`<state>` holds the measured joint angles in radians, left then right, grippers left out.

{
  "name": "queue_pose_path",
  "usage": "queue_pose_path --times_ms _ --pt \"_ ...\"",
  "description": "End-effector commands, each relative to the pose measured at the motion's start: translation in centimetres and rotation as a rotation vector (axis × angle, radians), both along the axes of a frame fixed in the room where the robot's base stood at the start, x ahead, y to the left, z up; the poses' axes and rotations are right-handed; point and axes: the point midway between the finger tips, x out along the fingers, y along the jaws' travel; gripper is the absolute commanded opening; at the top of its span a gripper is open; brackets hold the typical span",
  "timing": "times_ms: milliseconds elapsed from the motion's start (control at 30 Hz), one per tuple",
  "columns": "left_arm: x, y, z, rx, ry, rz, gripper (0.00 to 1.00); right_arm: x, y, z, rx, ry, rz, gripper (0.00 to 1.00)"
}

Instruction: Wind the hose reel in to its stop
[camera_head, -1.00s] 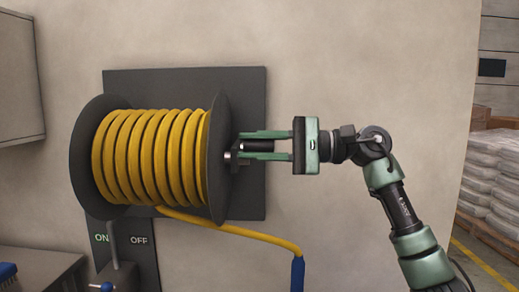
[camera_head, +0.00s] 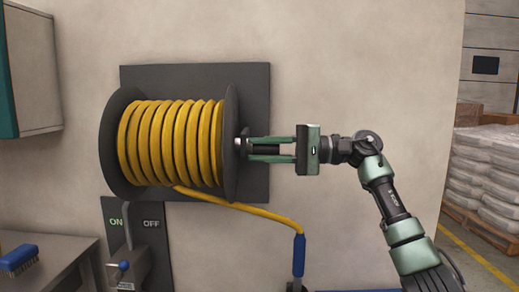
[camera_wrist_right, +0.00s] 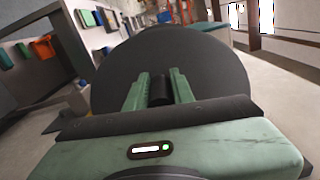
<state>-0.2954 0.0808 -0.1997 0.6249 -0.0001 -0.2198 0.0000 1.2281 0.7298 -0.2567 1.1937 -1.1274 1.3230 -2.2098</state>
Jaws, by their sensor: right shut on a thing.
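The hose reel (camera_head: 231,150) is mounted on a dark wall plate (camera_head: 253,85), with yellow hose (camera_head: 170,143) wound in several turns between its two dark flanges. A free length of hose runs from under the drum to the right and ends in a blue nozzle (camera_head: 299,255) hanging down. My right gripper (camera_head: 252,149) is shut on the black crank handle (camera_head: 264,150) at the reel's right side. In the right wrist view the handle (camera_wrist_right: 161,90) sits between the two green fingers, with the round flange (camera_wrist_right: 215,75) behind. My left gripper is not in view.
An ON/OFF panel (camera_head: 151,222) with a lever is below the reel. A bench (camera_head: 60,265) with a blue brush (camera_head: 18,260) stands at lower left, under a wall cabinet (camera_head: 35,75). Stacked sacks (camera_head: 490,170) on a pallet stand far right, beyond the wall's edge.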

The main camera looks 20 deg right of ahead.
Motion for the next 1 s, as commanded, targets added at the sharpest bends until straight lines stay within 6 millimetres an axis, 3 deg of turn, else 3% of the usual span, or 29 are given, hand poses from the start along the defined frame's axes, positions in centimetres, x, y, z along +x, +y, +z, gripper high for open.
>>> queue_pose_path --times_ms 267,300,333,367,800,1000 --pt "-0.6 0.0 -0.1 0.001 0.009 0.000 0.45 0.1 0.0 -0.4 -0.002 0.009 -0.001 0.00" --pt "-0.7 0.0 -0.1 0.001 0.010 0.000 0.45 0.1 0.0 -0.4 -0.002 0.009 -0.001 0.35" --pt "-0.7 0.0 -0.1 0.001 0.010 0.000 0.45 0.1 0.0 -0.4 -0.002 0.009 -0.001 0.43" --pt "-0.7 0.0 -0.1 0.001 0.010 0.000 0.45 0.1 0.0 -0.3 -0.001 0.008 -0.002 0.45" --pt "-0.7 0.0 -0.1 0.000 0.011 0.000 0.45 0.1 0.0 0.1 0.000 0.002 -0.001 0.45" --pt "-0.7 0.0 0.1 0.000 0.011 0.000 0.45 0.0 0.0 2.5 0.002 -0.001 -0.001 0.45"
